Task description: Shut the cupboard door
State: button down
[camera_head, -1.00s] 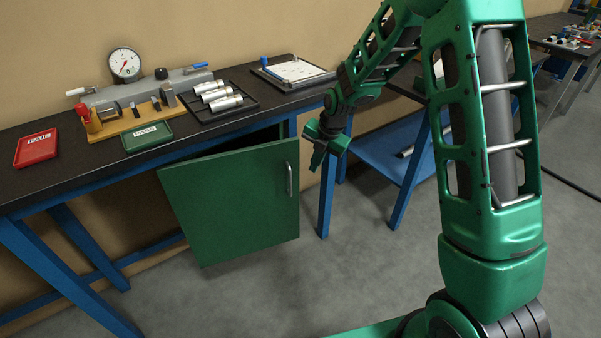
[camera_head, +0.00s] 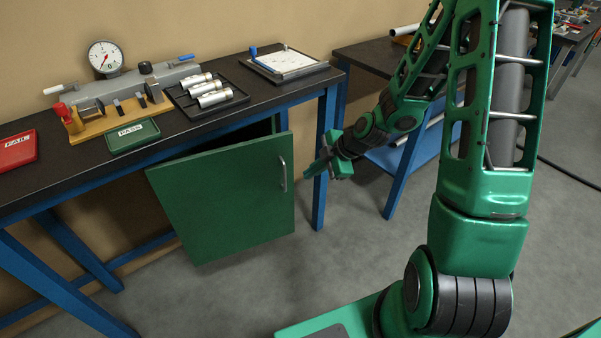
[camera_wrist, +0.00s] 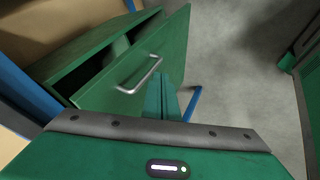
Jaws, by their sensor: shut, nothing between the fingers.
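The green cupboard door (camera_head: 225,195) hangs open under the workbench, swung out from the cupboard. Its metal bar handle (camera_head: 283,173) is near the door's right edge. In the wrist view the door (camera_wrist: 170,60) stands ajar, with a dark gap behind it into the cupboard body (camera_wrist: 95,55); the handle (camera_wrist: 140,76) shows on its face. My gripper (camera_head: 312,172) is to the right of the handle, a short way off in the head view. In the wrist view its green fingers (camera_wrist: 162,98) are together and empty, and appear just beside the handle; I cannot tell whether they touch the door.
The workbench (camera_head: 75,165) above carries a gauge fixture (camera_head: 120,95), a tray of metal cylinders (camera_head: 175,92), a green PASS tray (camera_head: 132,136), a red FAIL tray (camera_head: 17,150) and a clipboard (camera_head: 288,62). A blue bench leg (camera_head: 320,200) stands close to my gripper. The floor in front is clear.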

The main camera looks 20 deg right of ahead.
aim_at(293, 173)
jog(key=shift+w+a+f, duration=0.55)
jog(key=shift+w+f, duration=0.5)
jog(key=shift+w, duration=0.2)
jog(key=shift+w+a+f, duration=0.5)
jog(key=shift+w+f, duration=0.6)
jog(key=shift+w, duration=0.2)
jog(key=shift+w+a+f, duration=0.55)
jog(key=shift+w+f, duration=0.5)
jog(key=shift+w, duration=0.2)
